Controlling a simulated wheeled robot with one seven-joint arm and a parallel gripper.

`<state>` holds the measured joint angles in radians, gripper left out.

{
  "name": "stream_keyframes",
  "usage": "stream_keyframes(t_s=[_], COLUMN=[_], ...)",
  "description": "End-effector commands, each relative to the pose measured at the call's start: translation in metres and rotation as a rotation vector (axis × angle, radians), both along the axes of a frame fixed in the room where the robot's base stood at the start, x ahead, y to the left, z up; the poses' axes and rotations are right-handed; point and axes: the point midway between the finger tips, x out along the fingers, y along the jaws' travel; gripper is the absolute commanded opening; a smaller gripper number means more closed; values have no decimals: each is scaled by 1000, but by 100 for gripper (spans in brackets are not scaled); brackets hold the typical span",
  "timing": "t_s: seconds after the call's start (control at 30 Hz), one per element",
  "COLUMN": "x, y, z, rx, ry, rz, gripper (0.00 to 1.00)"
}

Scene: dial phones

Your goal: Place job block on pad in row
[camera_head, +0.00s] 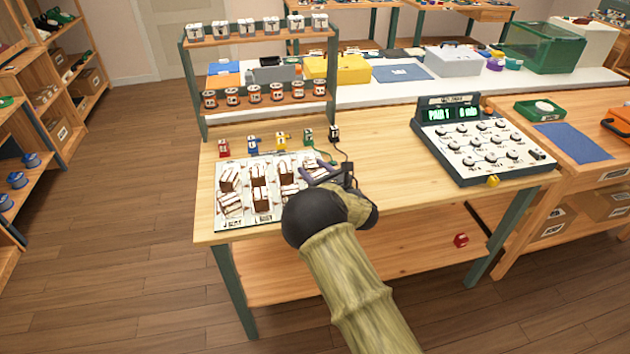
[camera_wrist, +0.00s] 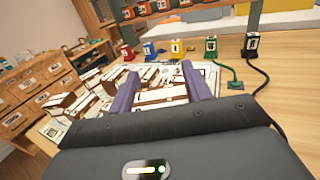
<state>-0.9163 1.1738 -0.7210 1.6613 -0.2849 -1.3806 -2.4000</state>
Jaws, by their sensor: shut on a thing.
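White-and-brown job blocks (camera_head: 258,178) sit in rows on a white printed pad sheet (camera_head: 237,222) at the left of the workbench. They also show in the wrist view (camera_wrist: 66,102), to the left of the fingers. My gripper (camera_head: 318,171) is over the right end of the sheet, with its purple fingers low. In the wrist view my gripper (camera_wrist: 160,84) is shut on a white-and-brown block (camera_wrist: 160,97) between the fingers. I cannot tell whether this block touches the sheet. My arm and wrist hide the sheet's right front part.
Several small coloured plugs (camera_head: 281,142) stand behind the sheet, and dark cords run close to my gripper. A two-tier rack (camera_head: 260,39) stands behind them. A dial console (camera_head: 480,145) is at the right; the bench between is mostly clear.

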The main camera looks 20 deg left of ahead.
Motion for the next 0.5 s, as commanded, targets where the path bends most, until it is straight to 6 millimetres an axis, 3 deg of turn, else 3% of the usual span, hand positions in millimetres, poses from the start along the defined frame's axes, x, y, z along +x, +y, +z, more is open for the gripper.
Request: stream_keyframes(t_s=[0.27,0.5], x=[0,0], y=[0,0], z=[-1,-31], rx=[1,0], ry=[-1,1], rz=[0,-1], gripper=[25,25])
